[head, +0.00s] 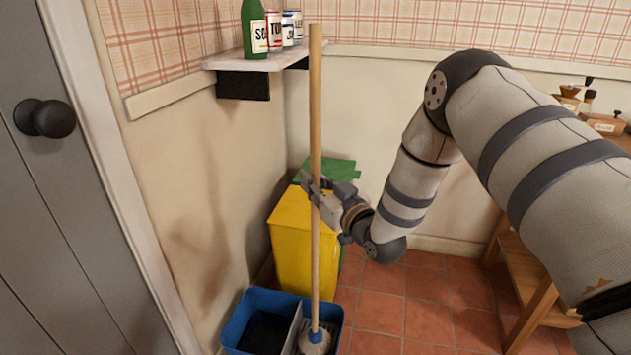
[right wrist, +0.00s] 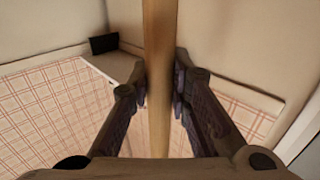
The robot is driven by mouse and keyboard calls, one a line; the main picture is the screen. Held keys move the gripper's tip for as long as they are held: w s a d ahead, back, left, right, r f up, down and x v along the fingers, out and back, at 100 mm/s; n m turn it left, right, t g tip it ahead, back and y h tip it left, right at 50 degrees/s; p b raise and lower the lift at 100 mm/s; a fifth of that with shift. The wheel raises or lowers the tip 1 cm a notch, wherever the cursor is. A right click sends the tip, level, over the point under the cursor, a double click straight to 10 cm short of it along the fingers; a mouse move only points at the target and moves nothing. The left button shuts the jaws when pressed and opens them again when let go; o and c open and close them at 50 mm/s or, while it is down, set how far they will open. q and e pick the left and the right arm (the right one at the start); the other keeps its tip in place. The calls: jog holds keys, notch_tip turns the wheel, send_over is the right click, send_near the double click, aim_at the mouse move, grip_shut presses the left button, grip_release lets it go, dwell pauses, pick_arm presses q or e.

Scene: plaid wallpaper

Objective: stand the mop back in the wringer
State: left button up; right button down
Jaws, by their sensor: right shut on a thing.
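The mop (head: 315,110) stands close to upright, a long pale wooden handle with a blue collar and a grey-white head low in the picture. My right gripper (head: 318,188) is shut on the handle around its middle; in the right wrist view the handle (right wrist: 158,45) runs between the two fingers (right wrist: 160,88). The mop head shows at the right compartment of the blue bucket (head: 240,325), beside a grey divider. I cannot tell whether it rests on the bottom there. The bucket's left compartment looks dark and free of the mop. My left gripper is in neither view.
A yellow bin (head: 290,240) with a green one (head: 345,168) behind it stands just behind the mop handle. A wall shelf (head: 240,62) with a green bottle (head: 254,28) and cans is near the handle's top. A grey door (head: 45,210) is at left; red tiles are free at right.

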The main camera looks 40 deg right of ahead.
dwell(0.3)
jog(key=c, duration=1.4)
grip_release()
jog(key=shift+f, duration=0.15)
jog(key=s, duration=1.2)
jog(key=s+a+f+g+y+p, duration=0.1)
jog(key=s+a+f+g+p, duration=0.1)
jog(key=s+a+f+g, duration=0.35)
jog(key=s+a+f+g+y+p, duration=0.1)
jog(key=s+a+f+g+p, duration=0.2)
jog(key=s+f, duration=0.5)
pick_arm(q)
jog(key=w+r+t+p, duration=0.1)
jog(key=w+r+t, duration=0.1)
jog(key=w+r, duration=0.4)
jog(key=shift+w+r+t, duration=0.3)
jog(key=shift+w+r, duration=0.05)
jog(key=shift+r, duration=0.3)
pick_arm(e)
jog(key=s+a+f+g, duration=0.1)
jog(key=s+g, duration=0.3)
jog(key=s, duration=0.5)
jog(key=s+a+f+g, duration=0.2)
jog(key=s+a+g, duration=0.1)
jog(key=s, duration=0.6)
jog(key=s+a+f+g, duration=0.1)
jog(key=s+g, duration=0.4)
jog(key=s, duration=0.5)
jog(key=shift+a+f+h, duration=0.4)
jog(key=shift+f, duration=0.05)
